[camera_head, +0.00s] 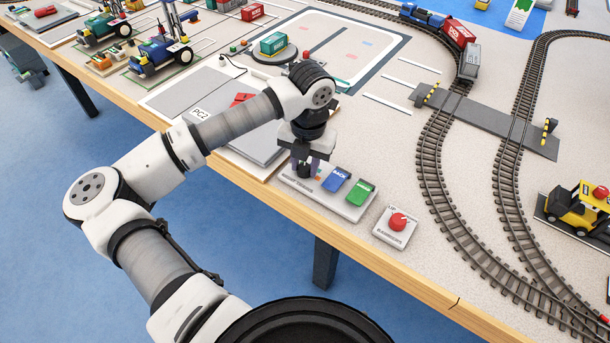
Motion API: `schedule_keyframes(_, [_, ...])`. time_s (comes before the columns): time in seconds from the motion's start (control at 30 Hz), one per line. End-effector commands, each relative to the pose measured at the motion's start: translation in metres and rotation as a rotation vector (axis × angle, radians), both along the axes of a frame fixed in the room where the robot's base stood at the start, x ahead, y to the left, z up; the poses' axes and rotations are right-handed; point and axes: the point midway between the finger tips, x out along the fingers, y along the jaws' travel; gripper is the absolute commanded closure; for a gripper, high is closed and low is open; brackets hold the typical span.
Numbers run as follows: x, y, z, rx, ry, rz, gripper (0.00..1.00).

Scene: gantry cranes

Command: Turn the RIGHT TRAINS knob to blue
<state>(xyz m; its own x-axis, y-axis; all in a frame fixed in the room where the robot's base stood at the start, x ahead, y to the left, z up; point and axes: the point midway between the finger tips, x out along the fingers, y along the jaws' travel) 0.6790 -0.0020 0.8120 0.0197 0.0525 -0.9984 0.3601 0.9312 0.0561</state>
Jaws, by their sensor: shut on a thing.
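The grey control panel (345,208) lies near the table's front edge. It bears a blue tile (336,180) that seems to read BACK and a green tile (359,193). Small lettering at its left end is too small to read surely. My gripper (305,170) points down over the left end of this panel, left of the blue tile. Its fingers are shut on the knob there. The knob itself is mostly hidden by the fingers, so its pointing direction cannot be told.
A separate small box with a red knob (398,222) stands right of the panel. A grey plate marked PC2 (198,113) lies to the left. Curved train tracks (433,180) run on the right, with a yellow vehicle (575,212) beyond. The wooden table edge (375,262) is close in front.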

Motion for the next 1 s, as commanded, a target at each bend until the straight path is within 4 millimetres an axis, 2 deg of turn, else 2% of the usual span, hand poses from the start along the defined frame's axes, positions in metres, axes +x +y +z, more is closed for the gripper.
schedule_keyframes(0.03, [0.0004,0.0006,-0.0076,0.003,-0.004,-0.045,0.93])
schedule_keyframes(0.5, [-0.0005,0.0005,-0.0035,0.001,0.000,-0.409,0.93])
schedule_keyframes(1.0, [-0.0004,0.0004,0.0003,-0.002,-0.001,-0.534,0.93])
